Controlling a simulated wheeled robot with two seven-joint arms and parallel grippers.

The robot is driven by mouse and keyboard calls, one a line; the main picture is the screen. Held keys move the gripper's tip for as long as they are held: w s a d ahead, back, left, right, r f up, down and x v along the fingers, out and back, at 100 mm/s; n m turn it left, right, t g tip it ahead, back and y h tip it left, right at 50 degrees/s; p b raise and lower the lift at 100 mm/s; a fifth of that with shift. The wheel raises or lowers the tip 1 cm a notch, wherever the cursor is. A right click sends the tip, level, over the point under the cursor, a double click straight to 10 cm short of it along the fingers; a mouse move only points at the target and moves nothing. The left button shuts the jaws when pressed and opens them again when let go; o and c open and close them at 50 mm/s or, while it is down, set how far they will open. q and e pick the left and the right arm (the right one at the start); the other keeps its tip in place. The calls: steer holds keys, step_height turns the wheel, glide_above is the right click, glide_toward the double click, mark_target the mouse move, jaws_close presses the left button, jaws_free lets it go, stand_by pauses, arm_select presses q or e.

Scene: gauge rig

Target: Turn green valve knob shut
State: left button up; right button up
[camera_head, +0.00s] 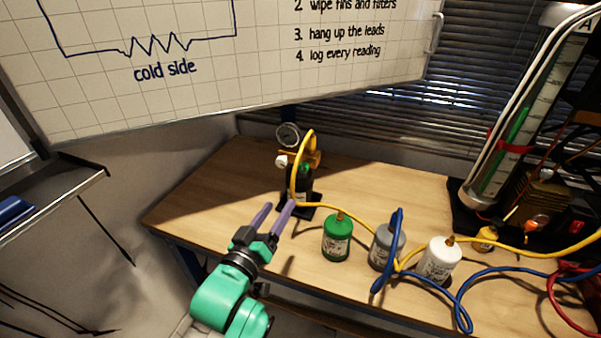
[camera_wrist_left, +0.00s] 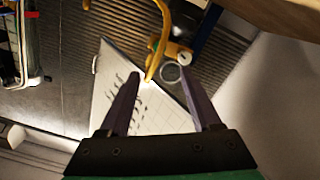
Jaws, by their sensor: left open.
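The gauge rig stands at the back of the wooden bench, with a round gauge (camera_head: 288,135), yellow fittings and a small white knob (camera_head: 281,161). A small green part (camera_head: 304,168) shows low among the yellow fittings; it looks like the green valve knob, but its shape is partly hidden by the yellow hose. My left gripper (camera_head: 278,205) is open and empty, in front of and below the rig. In the left wrist view, the yellow fitting (camera_wrist_left: 178,51) and gauge (camera_wrist_left: 171,73) appear beyond the open fingers; no green knob is distinguishable there. My right gripper is not in view.
A green canister (camera_head: 337,240), a grey bottle (camera_head: 386,247) and a white bottle (camera_head: 438,261) stand right of my gripper. A yellow hose (camera_head: 345,208) and a blue hose (camera_head: 430,286) run among them. The bench's left part (camera_head: 205,195) is clear. A whiteboard (camera_head: 230,70) hangs behind.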

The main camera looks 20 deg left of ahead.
mark_target(302, 170)
arm_select(q)
steer(key=w, duration=0.4)
steer(key=w+d+p, duration=0.1)
steer(key=w, duration=0.4)
steer(key=w+p, duration=0.1)
steer(key=w, duration=0.4)
steer(key=shift+w+d, duration=0.15)
steer(key=shift+w, duration=0.05)
jaws_close()
